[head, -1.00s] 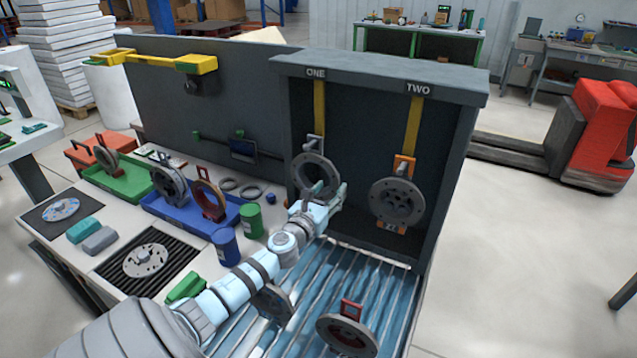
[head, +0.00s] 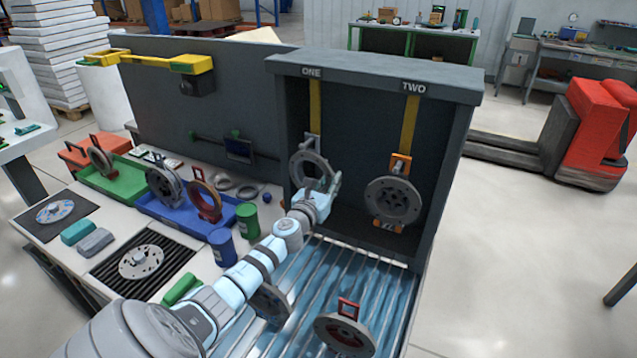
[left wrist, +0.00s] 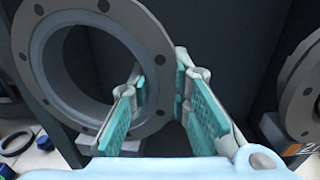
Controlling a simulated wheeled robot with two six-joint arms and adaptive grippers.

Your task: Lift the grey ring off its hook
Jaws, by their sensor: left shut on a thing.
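The grey ring (head: 298,173) hangs upright below the hook under the label ONE, in the dark cabinet. It is a flat flange with bolt holes and a wide round opening; in the left wrist view (left wrist: 155,48) it fills the upper left. My left gripper (head: 326,188) is at the ring's lower right rim. In the left wrist view its teal-padded fingers (left wrist: 162,88) stand on either side of that rim, shut on it. The hook (head: 311,143) shows above the ring in the head view. My right gripper is not in view.
A second grey flange (head: 393,201) hangs at TWO, close to the right of my gripper. The cabinet (head: 447,170) has a side wall and top. More flanges lie on the roller conveyor (head: 385,275) below. Blue and green canisters (head: 247,220) stand left of my arm.

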